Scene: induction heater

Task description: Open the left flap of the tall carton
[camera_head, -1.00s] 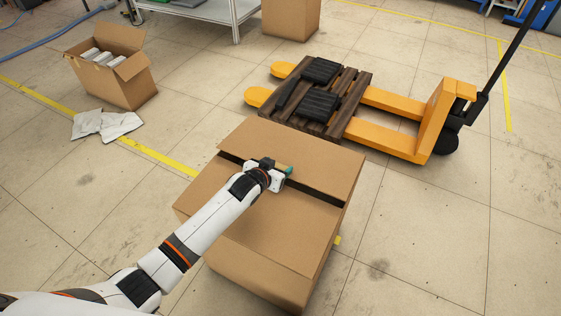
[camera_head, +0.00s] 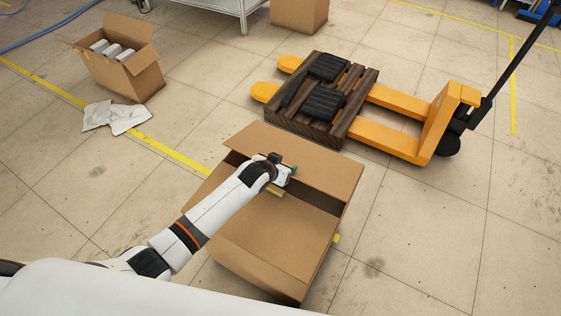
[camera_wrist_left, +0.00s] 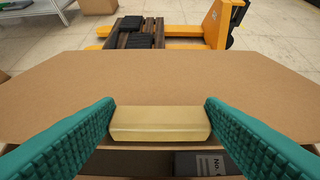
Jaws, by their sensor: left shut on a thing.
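The tall carton (camera_head: 270,235) stands on the floor in front of me, with a dark gap between its two top flaps. My left gripper (camera_head: 287,176) is at the inner edge of the far flap (camera_head: 315,155), which is tilted partly up. In the left wrist view, the gripper's teal fingers are shut on a pale tan tab (camera_wrist_left: 160,124) at the edge of this flap (camera_wrist_left: 160,82). Below the tab, part of the dark carton inside and a printed label (camera_wrist_left: 203,164) show. My right gripper is not in view.
A yellow pallet jack (camera_head: 440,120) with a dark wooden pallet (camera_head: 345,120) stands just behind the carton. A smaller open carton (camera_head: 130,75) and white bags (camera_head: 115,117) are at the left. The floor to the right is clear.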

